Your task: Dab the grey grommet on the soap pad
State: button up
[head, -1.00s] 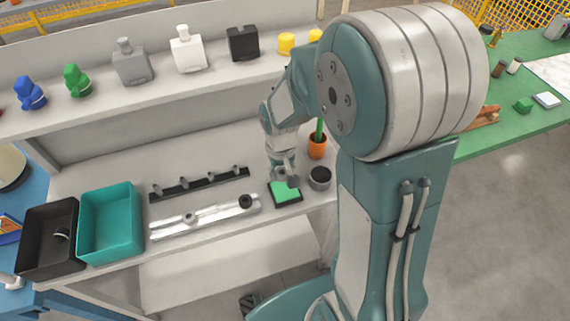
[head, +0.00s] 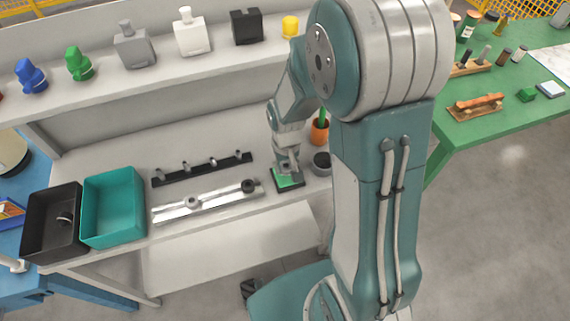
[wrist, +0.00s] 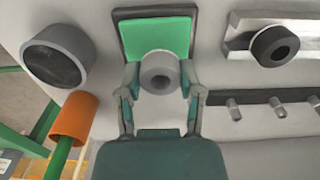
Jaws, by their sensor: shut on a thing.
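The grey grommet (wrist: 158,75) is a short ring with a central hole, seen in the wrist view between the two fingertips. My gripper (wrist: 160,84) is shut on it. The soap pad is a green square in a dark tray (head: 291,184), near the front right of the bench. In the wrist view the green pad (wrist: 152,32) lies directly behind the grommet, which overlaps its lower part. I cannot tell whether the grommet touches the pad. In the head view my gripper (head: 287,172) is over the pad and hides part of it.
A grey cup (head: 321,163) and an orange pot (head: 319,132) stand close right of the pad. A metal rail (head: 220,197) with a dark grommet (head: 249,186) and a black peg bar (head: 202,168) lie left. Teal (head: 113,238) and black bins (head: 50,250) stand further left.

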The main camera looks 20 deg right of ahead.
jog(key=shift+d+f, duration=0.25)
jog(key=shift+d, duration=0.1)
jog(key=shift+a, duration=0.1)
jog(key=shift+a+f, duration=0.1)
jog(key=shift+a, duration=0.1)
jog(key=shift+d+r, duration=0.2)
jog(key=shift+r, duration=0.6)
jog(key=shift+a+r, duration=0.1)
jog(key=shift+r, duration=2.65)
